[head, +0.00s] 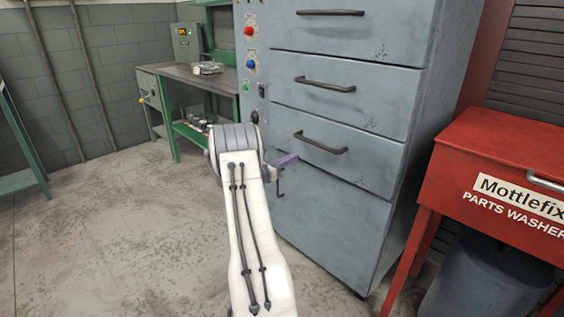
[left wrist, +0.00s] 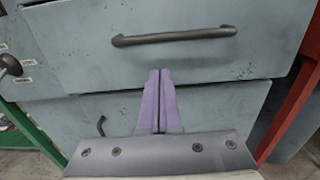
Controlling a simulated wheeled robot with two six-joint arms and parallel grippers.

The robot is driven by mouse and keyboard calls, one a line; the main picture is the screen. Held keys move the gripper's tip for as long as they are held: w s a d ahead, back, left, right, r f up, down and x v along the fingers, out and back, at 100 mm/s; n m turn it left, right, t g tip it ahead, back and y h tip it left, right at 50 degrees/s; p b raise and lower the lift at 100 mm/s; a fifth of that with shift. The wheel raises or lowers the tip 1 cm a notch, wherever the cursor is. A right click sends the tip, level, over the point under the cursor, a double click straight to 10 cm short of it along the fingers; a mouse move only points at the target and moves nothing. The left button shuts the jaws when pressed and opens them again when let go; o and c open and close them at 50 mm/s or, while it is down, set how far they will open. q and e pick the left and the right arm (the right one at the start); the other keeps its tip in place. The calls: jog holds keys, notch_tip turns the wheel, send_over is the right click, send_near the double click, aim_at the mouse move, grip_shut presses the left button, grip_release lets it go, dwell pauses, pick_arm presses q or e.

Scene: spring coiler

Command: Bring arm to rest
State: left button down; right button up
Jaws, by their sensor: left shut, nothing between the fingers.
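My left arm, white with dark cables, rises from the bottom of the head view toward the grey cabinet (head: 345,120). My left gripper (head: 285,160) has purple fingers and shows just in front of the cabinet's lower part. In the left wrist view the purple fingers (left wrist: 159,75) are pressed together with nothing between them. Behind them is a drawer front with a dark bar handle (left wrist: 174,36). The fingertips appear below that handle and do not hold it. My right gripper is in neither view.
A red parts washer (head: 500,165) stands at the right, with a dark drum (head: 485,280) beneath it. A green workbench (head: 200,82) stands at the back left, and part of another green frame (head: 20,180) at the left edge. The concrete floor (head: 110,230) at left is clear.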

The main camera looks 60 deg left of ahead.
pick_arm(q)
jog(key=shift+s+d, duration=0.15)
jog(key=shift+s, duration=0.6)
jog(key=shift+s+d, duration=0.15)
jog(key=shift+s, duration=0.6)
